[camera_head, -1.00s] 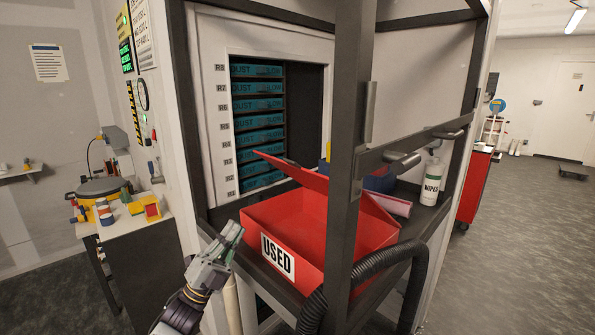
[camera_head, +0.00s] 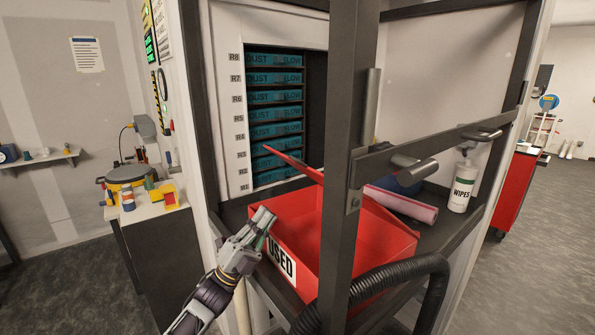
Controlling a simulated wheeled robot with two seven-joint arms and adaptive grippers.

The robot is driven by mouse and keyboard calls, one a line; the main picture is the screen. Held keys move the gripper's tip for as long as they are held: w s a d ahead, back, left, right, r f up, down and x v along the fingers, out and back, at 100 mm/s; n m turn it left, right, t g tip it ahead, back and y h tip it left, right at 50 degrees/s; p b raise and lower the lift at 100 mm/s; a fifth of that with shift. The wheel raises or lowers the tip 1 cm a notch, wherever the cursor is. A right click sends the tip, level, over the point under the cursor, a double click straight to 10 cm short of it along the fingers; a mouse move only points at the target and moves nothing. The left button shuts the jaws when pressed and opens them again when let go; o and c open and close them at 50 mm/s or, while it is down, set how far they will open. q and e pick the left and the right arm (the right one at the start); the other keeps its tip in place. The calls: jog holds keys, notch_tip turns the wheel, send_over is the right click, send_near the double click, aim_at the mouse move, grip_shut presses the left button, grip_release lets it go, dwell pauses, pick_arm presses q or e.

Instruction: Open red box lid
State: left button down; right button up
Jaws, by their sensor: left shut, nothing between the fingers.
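The red box (camera_head: 382,248) with the "USED" label sits on the bench shelf, behind a dark upright post that hides part of it. Its red lid (camera_head: 291,163) is tilted up at the back of the box, leaving the top open. My left gripper (camera_head: 261,226) is at the box's front left, its fingers shut and empty. In the picture the fingertips overlap the front left corner of the box, beside the label; I cannot tell whether they touch it. My right gripper is not in view.
The dark frame post (camera_head: 345,190) and a bar with handles (camera_head: 414,165) stand in front of the box. A black corrugated hose (camera_head: 398,281) curves across the front. A wipes bottle (camera_head: 462,182) and a pink roll (camera_head: 402,204) are to the right. Blue dust trays (camera_head: 275,97) fill the rack behind.

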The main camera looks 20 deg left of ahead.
aim_at(300, 164)
pick_arm(q)
jog(key=p+x, duration=0.4)
jog(key=x, duration=1)
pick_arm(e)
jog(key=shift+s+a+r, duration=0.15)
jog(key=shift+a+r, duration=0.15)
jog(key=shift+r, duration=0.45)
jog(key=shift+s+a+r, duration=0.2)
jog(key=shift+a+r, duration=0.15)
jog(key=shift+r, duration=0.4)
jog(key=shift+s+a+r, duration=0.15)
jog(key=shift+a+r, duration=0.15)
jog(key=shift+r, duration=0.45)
pick_arm(q)
jog(key=shift+w+d+r, duration=0.1)
jog(key=shift+r, duration=0.05)
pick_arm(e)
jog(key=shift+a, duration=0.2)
